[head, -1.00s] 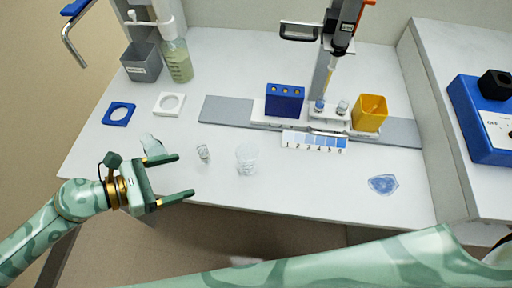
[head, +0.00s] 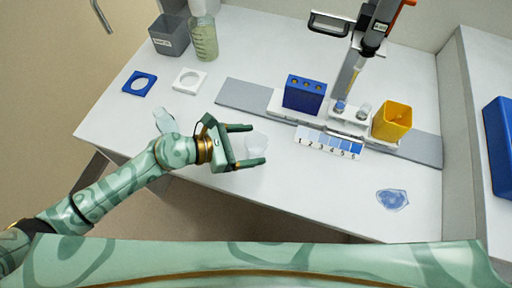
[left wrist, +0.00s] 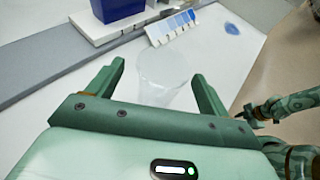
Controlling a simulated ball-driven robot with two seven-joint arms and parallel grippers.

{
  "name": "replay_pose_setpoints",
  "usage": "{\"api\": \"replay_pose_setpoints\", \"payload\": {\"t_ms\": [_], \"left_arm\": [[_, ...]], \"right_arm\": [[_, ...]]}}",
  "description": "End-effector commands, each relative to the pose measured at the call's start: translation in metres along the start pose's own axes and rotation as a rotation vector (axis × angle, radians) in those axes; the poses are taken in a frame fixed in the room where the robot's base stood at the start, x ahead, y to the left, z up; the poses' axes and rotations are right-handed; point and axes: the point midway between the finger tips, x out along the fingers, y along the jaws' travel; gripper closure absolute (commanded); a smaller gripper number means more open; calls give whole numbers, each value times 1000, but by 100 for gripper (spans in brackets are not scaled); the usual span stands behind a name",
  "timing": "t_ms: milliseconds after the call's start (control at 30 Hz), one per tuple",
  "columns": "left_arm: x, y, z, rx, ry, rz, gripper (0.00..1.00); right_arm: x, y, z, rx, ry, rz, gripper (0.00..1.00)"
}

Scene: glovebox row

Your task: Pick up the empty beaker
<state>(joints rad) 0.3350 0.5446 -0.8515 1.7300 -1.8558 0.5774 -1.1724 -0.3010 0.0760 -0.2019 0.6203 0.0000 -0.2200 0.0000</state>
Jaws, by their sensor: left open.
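The clear empty beaker (head: 257,146) stands on the white bench near its front edge. My left gripper (head: 256,144) is open, with one finger on each side of the beaker. In the left wrist view the beaker (left wrist: 163,75) shows between the two fingertips of the left gripper (left wrist: 158,71); I cannot tell whether either finger touches it. Part of another green patterned arm of mine shows at the right of that view, too small to read its jaws.
A blue rack (head: 304,93), a yellow container (head: 392,119) and a pipette (head: 373,30) stand behind the beaker, with a blue colour strip (head: 328,142) in front of them. Blue (head: 139,83) and white (head: 189,80) ring holders lie left. A blue-tinted piece (head: 392,199) lies right.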

Motion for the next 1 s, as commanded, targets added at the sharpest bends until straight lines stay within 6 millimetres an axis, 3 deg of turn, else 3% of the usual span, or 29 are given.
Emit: {"api": "replay_pose_setpoints", "payload": {"t_ms": [200, 467, 667, 1000], "left_arm": [[34, -2, -4, -2, -1, -1, 21], [38, -2, -3, 0, 1, 0, 21], [38, -2, -3, -1, 0, 0, 68], [37, -1, 0, 0, 0, 0, 68]], "right_arm": [[8, 2, 3, 0, -7, 1, 64], [8, 5, 4, 0, -8, 5, 64], [8, 5, 4, 0, -8, 5, 64], [6, 4, 3, 0, -6, 5, 64]]}}
